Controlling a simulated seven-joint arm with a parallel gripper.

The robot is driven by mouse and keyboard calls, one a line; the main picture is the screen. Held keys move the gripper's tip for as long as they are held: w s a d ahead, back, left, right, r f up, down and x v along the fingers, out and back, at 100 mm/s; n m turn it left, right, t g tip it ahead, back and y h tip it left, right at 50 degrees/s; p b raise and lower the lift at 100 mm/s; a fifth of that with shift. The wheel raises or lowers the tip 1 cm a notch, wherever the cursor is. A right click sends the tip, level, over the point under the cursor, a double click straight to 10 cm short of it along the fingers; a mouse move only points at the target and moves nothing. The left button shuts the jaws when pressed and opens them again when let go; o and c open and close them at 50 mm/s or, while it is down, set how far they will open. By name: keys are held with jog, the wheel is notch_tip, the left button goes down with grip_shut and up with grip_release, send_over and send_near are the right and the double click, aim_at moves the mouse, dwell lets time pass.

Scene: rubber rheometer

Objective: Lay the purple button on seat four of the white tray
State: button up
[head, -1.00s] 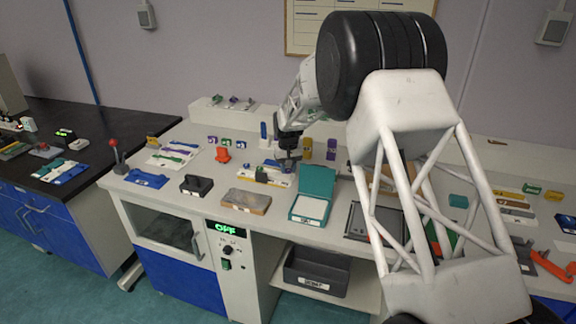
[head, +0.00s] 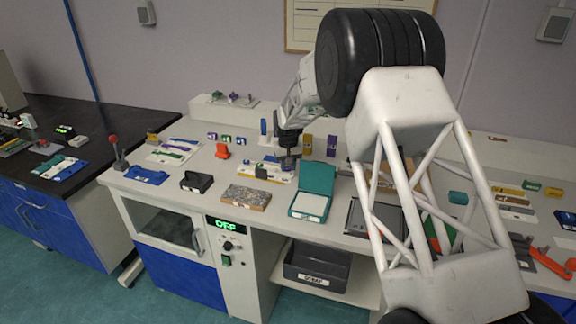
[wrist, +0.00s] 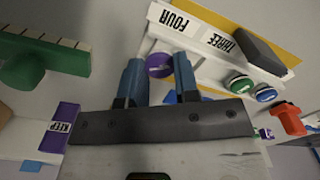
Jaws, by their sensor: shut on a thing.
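My gripper (wrist: 158,72) is shut on the purple button (wrist: 159,65), which shows between its blue fingers in the wrist view. The button is at the FOUR end of the white tray (wrist: 203,64), beside the tray's printed word FOUR. I cannot tell whether it touches the tray. A green button and a blue button sit farther along the tray, past the word THREE, with a dark block by them. In the head view my gripper (head: 288,166) is at the right end of the white tray (head: 270,178); the button is too small to tell there.
A teal open case (head: 316,178) and a speckled slab (head: 247,196) stand in front of the tray. An orange piece (head: 222,151) is to its left. In the wrist view a green comb-like piece (wrist: 40,62) and a purple KEEP block (wrist: 60,128) lie to the left.

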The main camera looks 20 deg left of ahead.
jog(key=shift+f, duration=0.5)
jog(key=o, duration=0.9)
jog(key=shift+r, duration=0.15)
jog(key=shift+r, duration=3.75)
jog(key=shift+d+r, duration=0.1)
jog(key=shift+d, duration=0.05)
